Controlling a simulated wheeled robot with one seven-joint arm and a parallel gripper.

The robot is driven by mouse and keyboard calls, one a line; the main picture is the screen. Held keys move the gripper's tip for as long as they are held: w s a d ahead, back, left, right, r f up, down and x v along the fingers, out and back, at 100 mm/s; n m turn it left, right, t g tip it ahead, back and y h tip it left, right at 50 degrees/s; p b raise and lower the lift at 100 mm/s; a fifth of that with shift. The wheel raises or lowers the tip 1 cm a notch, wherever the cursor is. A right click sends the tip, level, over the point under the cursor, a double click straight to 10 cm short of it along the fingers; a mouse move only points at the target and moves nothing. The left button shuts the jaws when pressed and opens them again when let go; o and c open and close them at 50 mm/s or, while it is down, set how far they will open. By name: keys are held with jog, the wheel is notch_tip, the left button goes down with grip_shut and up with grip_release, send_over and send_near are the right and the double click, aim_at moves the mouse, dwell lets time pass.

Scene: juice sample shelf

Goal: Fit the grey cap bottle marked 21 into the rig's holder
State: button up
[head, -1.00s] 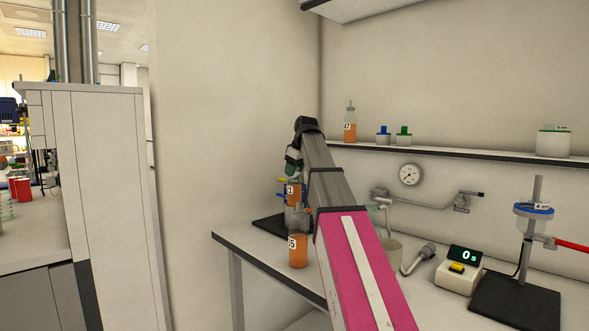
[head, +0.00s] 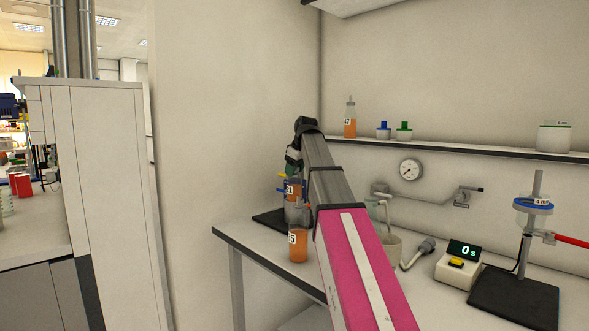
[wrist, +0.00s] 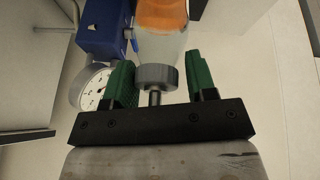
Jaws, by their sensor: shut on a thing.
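The bottle marked 21 (head: 294,188) holds orange juice and stands upright at the rig on the bench's far left. My gripper (wrist: 160,82) is shut on it, its green fingers either side of the grey cap end. The bottle's grey cap (wrist: 157,77) and orange body also show in the wrist view. The rig has a dark base (head: 268,219) and a blue block (wrist: 103,38) close beside the bottle. My arm partly covers this area in the head view. I cannot tell whether the bottle is seated in the holder.
A bottle marked 15 (head: 298,245) stands near the bench's front left edge. A dial (wrist: 96,88) shows close beside one finger. A beaker (head: 391,250), a timer (head: 459,265) and a stand with a blue ring (head: 533,205) are to the right. Bottle 47 (head: 350,120) is on the shelf.

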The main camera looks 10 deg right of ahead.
aim_at(295, 182)
jog(key=shift+f, duration=2.7)
dwell(0.8)
jog(key=o, duration=1.4)
